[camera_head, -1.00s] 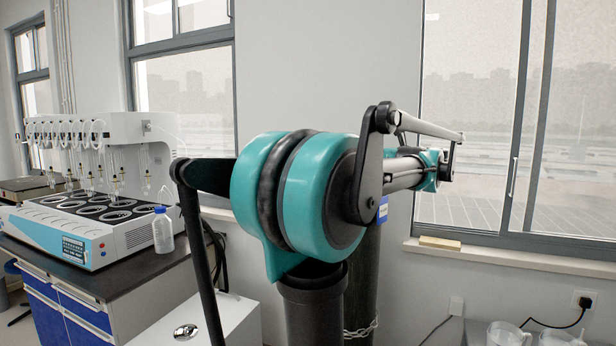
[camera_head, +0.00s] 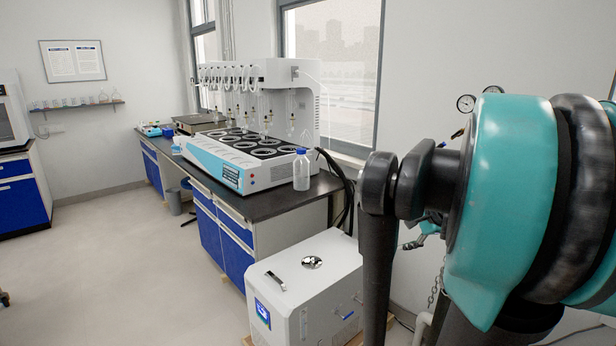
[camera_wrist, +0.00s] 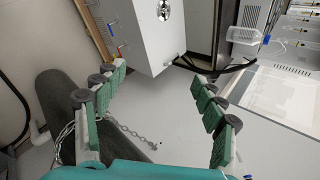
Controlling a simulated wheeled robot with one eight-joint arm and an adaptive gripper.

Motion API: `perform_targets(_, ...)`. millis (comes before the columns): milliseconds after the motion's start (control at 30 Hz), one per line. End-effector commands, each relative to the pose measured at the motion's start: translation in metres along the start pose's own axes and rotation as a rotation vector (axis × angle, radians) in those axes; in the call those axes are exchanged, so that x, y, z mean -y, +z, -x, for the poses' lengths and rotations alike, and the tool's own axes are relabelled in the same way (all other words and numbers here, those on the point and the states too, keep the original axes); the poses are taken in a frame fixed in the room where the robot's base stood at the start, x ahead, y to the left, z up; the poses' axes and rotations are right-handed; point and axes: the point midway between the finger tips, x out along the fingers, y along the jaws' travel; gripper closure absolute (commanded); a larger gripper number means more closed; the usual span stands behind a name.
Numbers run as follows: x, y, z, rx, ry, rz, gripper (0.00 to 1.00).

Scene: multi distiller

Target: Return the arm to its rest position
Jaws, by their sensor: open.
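My gripper (camera_wrist: 158,88) shows in the wrist view with its green-padded fingers spread wide and nothing between them. It is not visible in the head view, where only my teal and black arm joint and a dark link fill the right side. The wrist view is tilted sideways, with the white box unit (camera_wrist: 140,28) beyond the fingers at the top and a chain (camera_wrist: 130,131) hanging below it. The fingers appear apart from everything around them.
The multi distiller (camera_head: 243,158) stands on a dark-topped bench (camera_head: 312,195), with a clear bottle (camera_head: 301,172) at its near corner. The white box unit (camera_head: 305,280) stands on the floor close to my arm.

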Motion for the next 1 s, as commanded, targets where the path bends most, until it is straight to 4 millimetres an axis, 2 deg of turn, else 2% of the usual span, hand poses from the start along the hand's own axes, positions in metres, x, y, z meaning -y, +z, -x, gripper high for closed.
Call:
perform_targets(33, -0.026, 0.022, -0.014, 0.009, 0.058, 0.134, 0.30)
perform_targets(200, -0.112, 0.068, -0.038, 0.031, 0.245, 0.597, 0.30)
perform_targets(300, -0.159, 0.085, -0.043, 0.050, 0.343, 0.862, 0.30)
perform_targets(400, -0.196, 0.093, -0.042, 0.067, 0.421, 1.084, 0.30)
perform_targets(500, -0.222, 0.096, -0.040, 0.080, 0.478, 1.246, 0.30)
perform_targets(600, -0.235, 0.096, -0.038, 0.088, 0.513, 1.341, 0.30)
perform_targets(700, -0.241, 0.096, -0.036, 0.091, 0.527, 1.378, 0.30)
perform_targets(1000, -0.241, 0.095, -0.036, 0.090, 0.527, 1.379, 0.30)
